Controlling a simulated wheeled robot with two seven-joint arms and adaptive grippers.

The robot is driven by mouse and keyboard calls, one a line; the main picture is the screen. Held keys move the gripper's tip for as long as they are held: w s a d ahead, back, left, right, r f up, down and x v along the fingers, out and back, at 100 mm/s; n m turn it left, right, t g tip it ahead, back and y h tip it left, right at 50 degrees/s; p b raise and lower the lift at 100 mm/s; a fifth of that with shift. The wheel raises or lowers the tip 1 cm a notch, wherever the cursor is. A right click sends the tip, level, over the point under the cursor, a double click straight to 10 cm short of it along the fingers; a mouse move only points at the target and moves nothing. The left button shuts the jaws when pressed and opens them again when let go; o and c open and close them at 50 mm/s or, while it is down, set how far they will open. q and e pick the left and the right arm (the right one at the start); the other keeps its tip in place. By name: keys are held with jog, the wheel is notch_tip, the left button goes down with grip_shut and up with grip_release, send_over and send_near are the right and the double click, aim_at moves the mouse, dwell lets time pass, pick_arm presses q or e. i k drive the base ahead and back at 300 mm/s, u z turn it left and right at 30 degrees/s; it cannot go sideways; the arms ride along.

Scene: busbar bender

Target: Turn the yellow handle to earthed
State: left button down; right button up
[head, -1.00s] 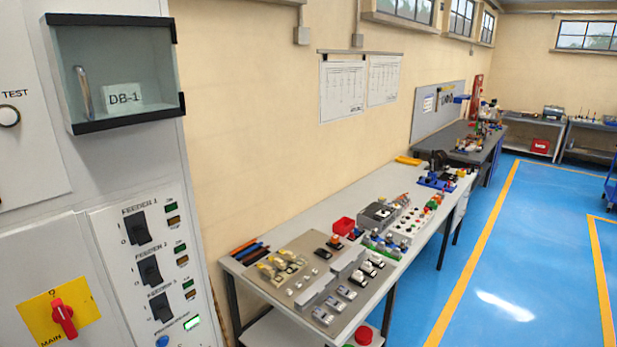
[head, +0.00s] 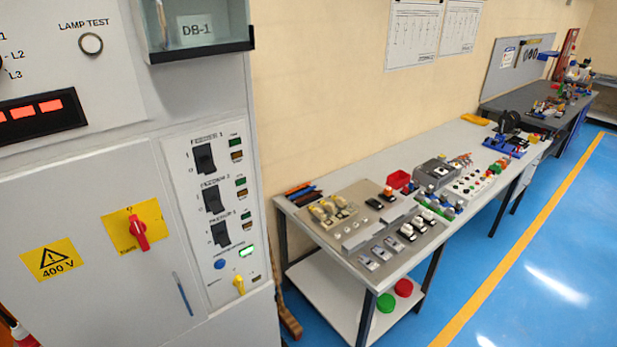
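The yellow handle (head: 239,284) is small and sits low on the right-hand panel of the grey cabinet, below the feeder switches. It looks roughly upright with a slight tilt; its position labels are too small to read. A red rotary handle on a yellow plate (head: 122,235) is to its upper left on the cabinet door. Neither of my grippers shows in the head view.
Feeder switches (head: 205,158) with green and amber lamps run down the panel, with a blue button (head: 219,264) below. A grey workbench (head: 305,208) crowded with electrical parts stands right of the cabinet. The blue floor (head: 540,270) at right is clear.

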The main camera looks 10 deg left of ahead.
aim_at(238, 283)
jog(key=u, duration=1.2)
